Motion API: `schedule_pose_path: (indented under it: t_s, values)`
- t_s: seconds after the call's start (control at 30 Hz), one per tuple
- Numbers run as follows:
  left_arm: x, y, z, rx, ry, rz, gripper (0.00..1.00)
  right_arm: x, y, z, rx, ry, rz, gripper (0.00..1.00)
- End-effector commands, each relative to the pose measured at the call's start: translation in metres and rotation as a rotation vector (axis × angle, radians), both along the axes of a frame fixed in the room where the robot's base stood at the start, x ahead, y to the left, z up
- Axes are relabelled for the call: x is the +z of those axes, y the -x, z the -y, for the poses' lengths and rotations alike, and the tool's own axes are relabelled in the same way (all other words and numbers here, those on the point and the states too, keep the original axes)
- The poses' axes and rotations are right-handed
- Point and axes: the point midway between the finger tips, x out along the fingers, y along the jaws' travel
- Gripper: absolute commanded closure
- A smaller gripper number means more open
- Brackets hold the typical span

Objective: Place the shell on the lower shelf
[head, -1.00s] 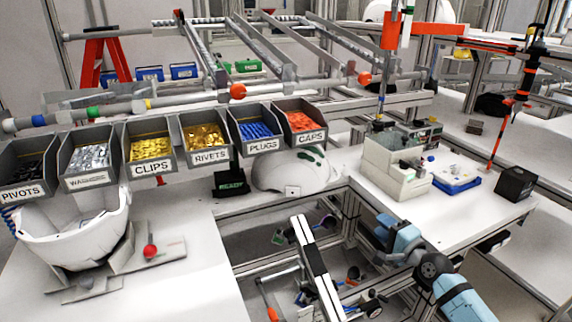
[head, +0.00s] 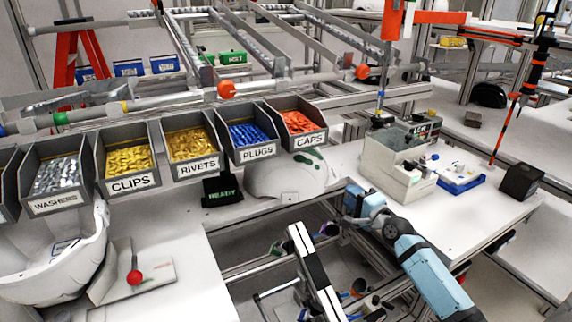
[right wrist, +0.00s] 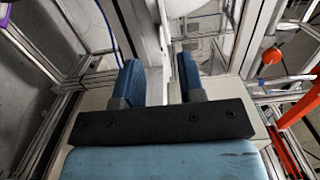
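A white dome-shaped helmet shell (head: 285,177) rests dome-up on the bench in the middle of the head view, partly hidden behind the bins. Another white shell (head: 55,265) sits open-side up at the left edge, partly cut off. My right gripper (head: 352,202) is to the right of the middle shell and apart from it. In the right wrist view its two blue fingers (right wrist: 158,82) stand apart with nothing between them. My left gripper is not in view. I cannot tell for certain which surface is the lower shelf.
A row of labelled parts bins (head: 130,165) hangs above the bench. A red-knobbed fixture (head: 134,276) is beside the left shell. A beige container (head: 398,170), blue tray (head: 462,180) and black box (head: 521,182) occupy the right bench. A framed gap with cluttered items lies between the benches.

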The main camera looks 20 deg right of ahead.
Motion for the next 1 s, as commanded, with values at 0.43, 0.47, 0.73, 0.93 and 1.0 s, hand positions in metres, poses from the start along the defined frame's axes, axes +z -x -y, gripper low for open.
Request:
schedule_pose_path:
  t_s: [0.43,0.47,0.73,0.93,1.0]
  values:
    - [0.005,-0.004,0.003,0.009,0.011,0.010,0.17,0.008,-0.051,-0.009,0.000,0.000,0.000,0.64]
    - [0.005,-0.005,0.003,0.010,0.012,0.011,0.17,0.007,-0.052,-0.010,0.000,0.000,-0.001,0.64]
    - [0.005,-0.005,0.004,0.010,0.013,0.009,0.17,0.007,-0.053,-0.010,0.000,0.000,-0.001,0.71]
    - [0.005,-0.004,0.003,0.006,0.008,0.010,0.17,0.007,-0.053,-0.010,0.000,0.000,-0.001,1.00]
    - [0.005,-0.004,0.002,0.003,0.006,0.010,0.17,0.009,-0.053,-0.010,0.000,-0.001,0.002,1.00]
